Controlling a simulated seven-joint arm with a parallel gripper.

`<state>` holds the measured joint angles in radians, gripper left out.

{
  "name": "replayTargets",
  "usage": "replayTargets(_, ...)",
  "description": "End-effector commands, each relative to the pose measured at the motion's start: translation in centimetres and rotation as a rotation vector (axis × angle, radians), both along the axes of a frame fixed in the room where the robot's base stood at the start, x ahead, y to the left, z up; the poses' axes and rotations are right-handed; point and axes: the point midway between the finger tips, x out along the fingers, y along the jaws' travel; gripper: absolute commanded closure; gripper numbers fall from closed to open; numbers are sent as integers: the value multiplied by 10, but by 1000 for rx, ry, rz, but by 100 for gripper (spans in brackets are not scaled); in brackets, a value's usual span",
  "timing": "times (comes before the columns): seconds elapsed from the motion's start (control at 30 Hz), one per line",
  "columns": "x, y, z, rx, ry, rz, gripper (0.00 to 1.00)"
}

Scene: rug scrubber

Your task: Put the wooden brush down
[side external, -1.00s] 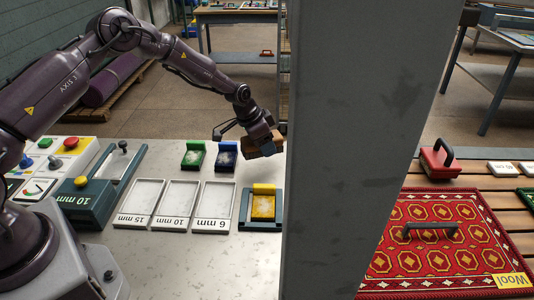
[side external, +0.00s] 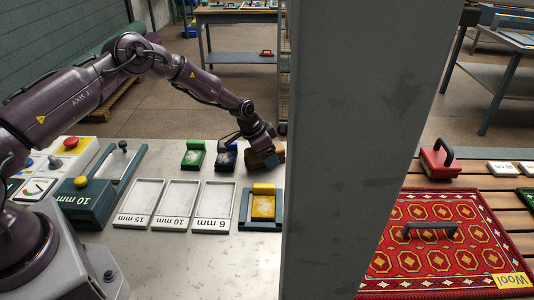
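The wooden brush (side external: 277,154), a brown block, is at the end of my gripper (side external: 264,152), just right of the blue brush (side external: 227,157). My gripper reaches down onto it from the upper left and appears shut on it; the fingertips are too small to make out clearly. The brush is low, at or just above the pale bench top (side external: 180,260); I cannot tell whether it touches. Its right end is cut off by the grey pillar.
A grey pillar (side external: 345,150) hides the bench right of the brush. A green brush (side external: 194,155) stands left of the blue one. Trays (side external: 213,207) and a yellow block (side external: 263,203) lie in front. A red patterned rug (side external: 440,250) lies at right.

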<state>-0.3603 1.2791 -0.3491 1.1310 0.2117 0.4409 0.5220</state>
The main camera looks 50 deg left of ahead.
Motion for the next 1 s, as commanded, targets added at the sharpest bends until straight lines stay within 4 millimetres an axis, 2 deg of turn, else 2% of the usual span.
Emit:
replayTargets(0.27,-3,-6,-3,-8,11,-6,21)
replayTargets(0.43,-5,-4,8,-7,11,-5,21)
replayTargets(0.8,-30,9,79,-5,4,-3,21)
replayTargets(1.0,-40,13,106,-5,5,-4,21)
